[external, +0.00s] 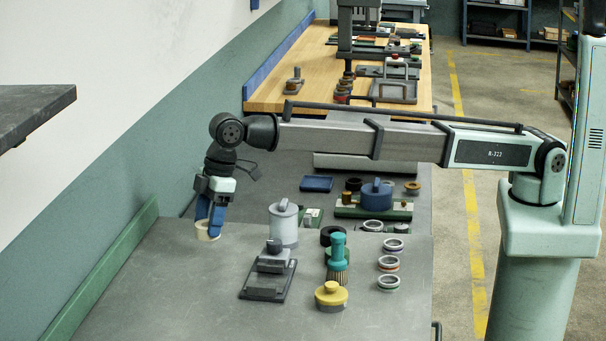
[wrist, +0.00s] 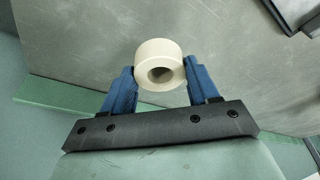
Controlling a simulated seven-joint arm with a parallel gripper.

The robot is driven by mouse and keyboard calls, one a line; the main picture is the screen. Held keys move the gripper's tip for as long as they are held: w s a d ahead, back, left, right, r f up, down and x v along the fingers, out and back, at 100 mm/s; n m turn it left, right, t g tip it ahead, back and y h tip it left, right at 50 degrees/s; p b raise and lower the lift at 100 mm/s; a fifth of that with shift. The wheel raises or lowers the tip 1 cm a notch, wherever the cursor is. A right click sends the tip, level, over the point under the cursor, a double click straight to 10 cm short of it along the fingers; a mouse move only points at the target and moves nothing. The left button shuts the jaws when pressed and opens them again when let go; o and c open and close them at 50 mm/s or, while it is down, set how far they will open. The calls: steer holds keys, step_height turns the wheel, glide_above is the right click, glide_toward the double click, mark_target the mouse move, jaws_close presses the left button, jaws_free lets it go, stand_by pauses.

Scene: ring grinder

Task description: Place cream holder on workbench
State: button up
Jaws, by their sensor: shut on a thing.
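The cream holder (external: 207,231) is a short cream ring at the left of the grey workbench (external: 190,295). My gripper (external: 209,219) points down with its blue fingers shut on the holder. In the wrist view the holder (wrist: 160,66) sits between the two blue fingertips (wrist: 160,82), and its round central hole shows. The holder is at or very close to the bench top; I cannot tell whether it touches.
A white lidded canister (external: 284,224), a dark grey fixture (external: 269,275), a teal-handled tool (external: 337,258) and a yellow knobbed piece (external: 331,295) stand to the right. Several rings (external: 388,282) lie farther right. A green rail (external: 105,265) edges the bench's left side. The front-left bench is clear.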

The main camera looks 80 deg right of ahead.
mark_target(210, 239)
steer(key=shift+f, duration=2.35)
steer(key=shift+f, duration=0.1)
steer(key=o, duration=1.1)
steer(key=v, duration=1.2)
